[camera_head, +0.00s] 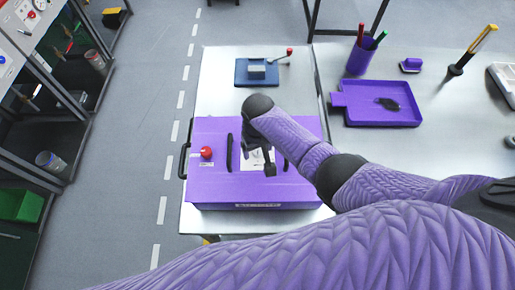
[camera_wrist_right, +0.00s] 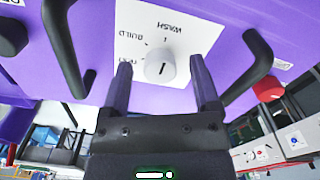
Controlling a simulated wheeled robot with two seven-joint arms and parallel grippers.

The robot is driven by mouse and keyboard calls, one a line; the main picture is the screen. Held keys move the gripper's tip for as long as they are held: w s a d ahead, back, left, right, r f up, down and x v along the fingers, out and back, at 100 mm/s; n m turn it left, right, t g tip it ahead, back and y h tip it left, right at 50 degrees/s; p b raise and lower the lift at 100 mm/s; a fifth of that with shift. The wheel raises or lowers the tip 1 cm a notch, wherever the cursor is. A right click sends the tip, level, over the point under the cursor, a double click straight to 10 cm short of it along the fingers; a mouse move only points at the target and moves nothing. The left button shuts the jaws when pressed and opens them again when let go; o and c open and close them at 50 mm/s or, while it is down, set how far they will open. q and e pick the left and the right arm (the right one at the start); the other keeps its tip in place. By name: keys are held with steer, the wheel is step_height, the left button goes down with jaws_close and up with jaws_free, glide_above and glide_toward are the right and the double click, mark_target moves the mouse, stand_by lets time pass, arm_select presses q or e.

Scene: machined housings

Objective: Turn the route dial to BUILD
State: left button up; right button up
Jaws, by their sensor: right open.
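The route dial (camera_wrist_right: 160,67) is a pale round knob on a white label plate (camera_wrist_right: 185,25) on the purple housing (camera_head: 218,185). The plate shows upside down in the right wrist view, with WASH, BUILD and a third word partly hidden by a finger. A short dark mark shows on the dial; I cannot tell surely which word it points to. My right gripper (camera_head: 259,166) is over the plate, its open purple fingers (camera_wrist_right: 160,80) on either side of the dial, with gaps. My left gripper is not in view.
Black handles (camera_head: 229,152) flank the plate, close to my right gripper. A red knob (camera_head: 206,152) sits at the housing's left. Behind stands a blue block with a red-tipped lever (camera_head: 270,71). A purple tray (camera_head: 375,117) and pen cup (camera_head: 359,62) stand at right.

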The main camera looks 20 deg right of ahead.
steer(key=shift+c, duration=1)
jaws_close()
